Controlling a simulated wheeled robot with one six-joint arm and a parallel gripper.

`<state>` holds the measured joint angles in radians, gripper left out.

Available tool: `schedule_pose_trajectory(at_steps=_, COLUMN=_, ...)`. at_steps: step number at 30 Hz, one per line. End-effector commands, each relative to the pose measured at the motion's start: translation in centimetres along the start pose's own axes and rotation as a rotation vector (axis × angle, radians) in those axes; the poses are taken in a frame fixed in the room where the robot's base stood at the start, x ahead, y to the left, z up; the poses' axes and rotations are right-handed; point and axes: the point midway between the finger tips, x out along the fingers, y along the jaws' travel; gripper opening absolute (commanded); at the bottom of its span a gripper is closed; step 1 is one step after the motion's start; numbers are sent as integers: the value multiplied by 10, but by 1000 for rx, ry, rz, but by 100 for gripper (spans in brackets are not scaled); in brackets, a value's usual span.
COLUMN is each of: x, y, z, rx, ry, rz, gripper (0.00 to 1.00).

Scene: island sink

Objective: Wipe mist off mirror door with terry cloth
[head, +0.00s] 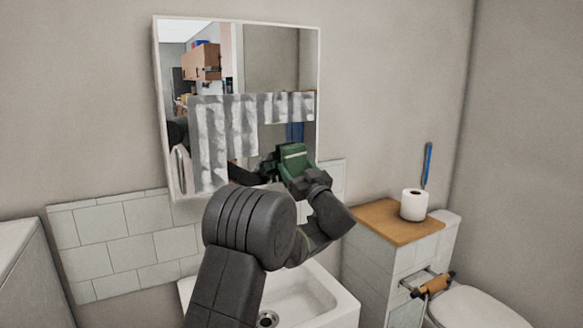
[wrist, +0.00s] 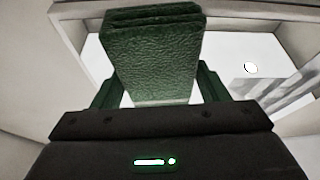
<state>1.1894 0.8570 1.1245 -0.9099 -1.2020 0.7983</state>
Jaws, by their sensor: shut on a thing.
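The mirror door (head: 270,60) hangs on the wall above the sink. Whitish mist (head: 212,140) covers a band across its middle and a wider patch down its left side. The lower middle and right of that area look clear. My gripper (head: 296,172) is at the mirror's lower right, shut on a folded green terry cloth (head: 293,156). In the wrist view the cloth (wrist: 155,50) stands up between the green fingers, close to the mirror. I cannot tell whether it touches the glass. My arm hides part of the mirror's bottom edge.
A white sink (head: 310,298) is below the mirror, with white tiles (head: 125,240) behind it. To the right, a wooden-topped cabinet (head: 385,222) holds a toilet roll (head: 414,205) beside a blue-handled item (head: 427,165). A toilet (head: 485,308) stands at the far right.

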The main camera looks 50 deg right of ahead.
Motion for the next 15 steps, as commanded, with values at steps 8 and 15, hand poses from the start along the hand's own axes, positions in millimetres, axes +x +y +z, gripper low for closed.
schedule_pose_trajectory(at_steps=8, x=1, y=22, z=2, rx=1, ry=-1, rz=1, gripper=50)
schedule_pose_trajectory(at_steps=15, x=2, y=25, z=-2, rx=0, ry=0, rz=0, gripper=50)
